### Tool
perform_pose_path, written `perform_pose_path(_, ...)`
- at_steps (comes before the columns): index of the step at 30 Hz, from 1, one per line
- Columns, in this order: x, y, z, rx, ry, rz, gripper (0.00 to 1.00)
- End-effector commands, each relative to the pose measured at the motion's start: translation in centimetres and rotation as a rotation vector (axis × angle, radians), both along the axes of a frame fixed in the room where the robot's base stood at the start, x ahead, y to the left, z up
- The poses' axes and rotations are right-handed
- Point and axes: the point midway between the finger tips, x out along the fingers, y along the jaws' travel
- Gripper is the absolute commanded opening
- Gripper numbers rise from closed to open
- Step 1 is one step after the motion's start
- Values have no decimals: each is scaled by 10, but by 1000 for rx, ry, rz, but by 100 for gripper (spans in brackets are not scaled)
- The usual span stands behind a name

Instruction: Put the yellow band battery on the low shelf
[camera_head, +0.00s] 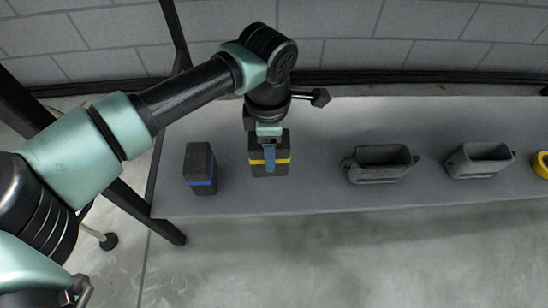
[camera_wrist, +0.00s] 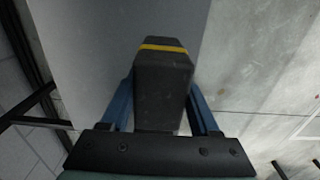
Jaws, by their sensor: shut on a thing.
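The yellow band battery (camera_head: 283,161) is a dark block with a yellow stripe, upright over the grey shelf (camera_head: 320,195). My gripper (camera_head: 269,158) reaches down from above and is shut on it. In the wrist view the battery (camera_wrist: 163,85) sits between the two blue fingers of my gripper (camera_wrist: 163,105), its yellow band toward the far end. I cannot tell whether its base touches the shelf.
A blue band battery (camera_head: 200,168) stands close to the left on the same shelf. Two dark open holders (camera_head: 378,164) (camera_head: 478,160) are to the right, with a yellow round thing (camera_head: 541,164) at the right edge. The shelf between the held battery and the nearer holder is clear.

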Motion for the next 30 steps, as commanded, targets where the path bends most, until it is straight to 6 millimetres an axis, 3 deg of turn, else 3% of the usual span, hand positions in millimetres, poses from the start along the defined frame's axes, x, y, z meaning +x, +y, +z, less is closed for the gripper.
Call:
perform_pose_path(1, 0, -1, -15, -2, 0, 0, 0)
perform_pose_path(13, 0, -1, -56, -1, -1, -1, 0)
perform_pose_path(25, 1, 0, -59, -1, -3, -1, 0)
perform_pose_path(26, 0, 0, -59, 0, -1, -1, 68)
perform_pose_path(30, 0, 0, -58, 0, -1, -1, 92)
